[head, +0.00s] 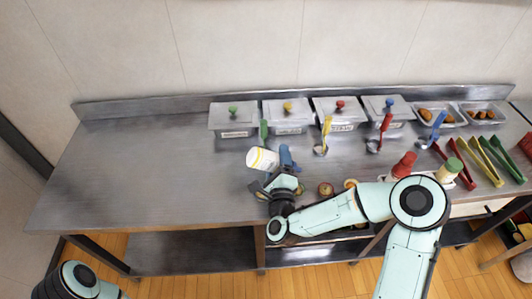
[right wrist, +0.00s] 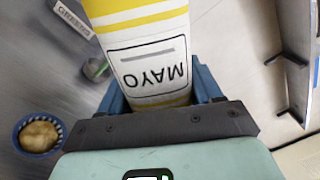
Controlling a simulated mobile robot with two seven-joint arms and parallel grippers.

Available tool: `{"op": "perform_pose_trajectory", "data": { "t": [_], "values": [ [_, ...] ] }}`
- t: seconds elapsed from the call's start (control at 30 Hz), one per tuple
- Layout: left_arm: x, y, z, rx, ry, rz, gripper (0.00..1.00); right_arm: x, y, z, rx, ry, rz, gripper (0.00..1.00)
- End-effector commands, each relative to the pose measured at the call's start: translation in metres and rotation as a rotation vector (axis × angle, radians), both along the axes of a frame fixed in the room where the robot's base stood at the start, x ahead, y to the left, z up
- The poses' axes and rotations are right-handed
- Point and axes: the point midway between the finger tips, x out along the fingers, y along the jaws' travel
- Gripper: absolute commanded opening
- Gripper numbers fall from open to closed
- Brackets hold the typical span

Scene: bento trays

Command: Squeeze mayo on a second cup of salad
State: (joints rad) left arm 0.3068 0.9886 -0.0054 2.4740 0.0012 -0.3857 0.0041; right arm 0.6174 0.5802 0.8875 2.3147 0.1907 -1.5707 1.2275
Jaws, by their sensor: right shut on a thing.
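The mayo bottle (head: 262,159), white with yellow bands, is tilted nearly on its side above the steel counter. My right gripper (head: 276,168) is shut on it, and the blue fingers sit on both sides of the bottle (right wrist: 150,60) in the right wrist view. The MAYO label reads upside down there; the nozzle is out of that frame. A small blue-patterned cup of pale yellow salad (right wrist: 38,135) shows at the left of the wrist view. In the head view, a small round cup (head: 326,189) stands right of my gripper near the front edge. My left gripper is out of frame.
Several lidded steel containers (head: 233,119) line the back of the counter. Ladles (head: 325,135), tongs (head: 495,158) and red and green-capped bottles (head: 404,165) are to the right. My right forearm covers part of the front edge. The counter's left half (head: 150,165) is clear.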

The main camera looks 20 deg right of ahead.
Motion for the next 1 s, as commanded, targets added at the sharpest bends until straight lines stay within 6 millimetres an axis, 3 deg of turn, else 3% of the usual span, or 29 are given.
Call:
{"op": "perform_pose_trajectory", "data": {
  "t": [0.03, 0.27, 0.5, 1.0],
  "values": [
    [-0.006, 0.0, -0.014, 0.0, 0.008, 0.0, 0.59, -0.002, -0.004, -0.007, 0.071, -0.023, -0.001, 0.58],
    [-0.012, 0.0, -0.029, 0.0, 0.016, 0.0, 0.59, -0.006, -0.022, -0.015, 0.435, -0.109, -0.002, 0.58],
    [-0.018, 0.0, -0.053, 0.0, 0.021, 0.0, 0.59, -0.006, -0.019, -0.038, 0.418, -0.105, 0.003, 0.58],
    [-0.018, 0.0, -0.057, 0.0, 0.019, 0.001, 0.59, -0.005, -0.019, -0.041, 0.417, -0.105, 0.002, 0.58]
  ]
}}
